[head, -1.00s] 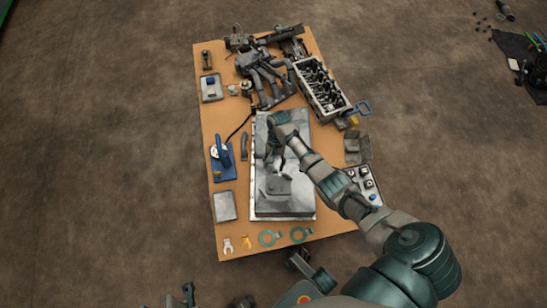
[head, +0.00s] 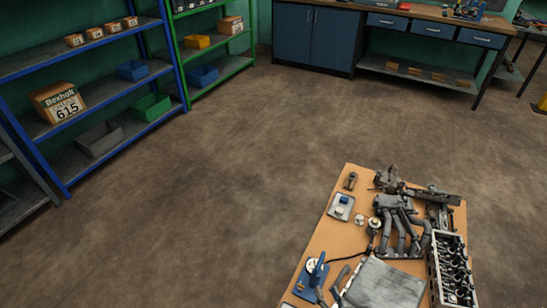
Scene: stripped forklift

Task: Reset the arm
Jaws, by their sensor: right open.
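Neither of my grippers nor my arms can be made out in the head view. The wooden worktable (head: 322,236) is at the lower right, cut off by the bottom edge. A grey metal block (head: 385,286) lies on its near part, partly out of frame. A manifold with curved pipes (head: 400,228) lies behind it. A cylinder head or engine block part (head: 453,270) lies along the table's right side.
A blue tool on a base (head: 314,272) and a small tray (head: 341,206) are on the table's left side. Blue shelving (head: 85,120) and green shelving (head: 215,72) stand at the left. A workbench with a blue cabinet (head: 313,38) is at the back. The floor (head: 200,220) between is clear.

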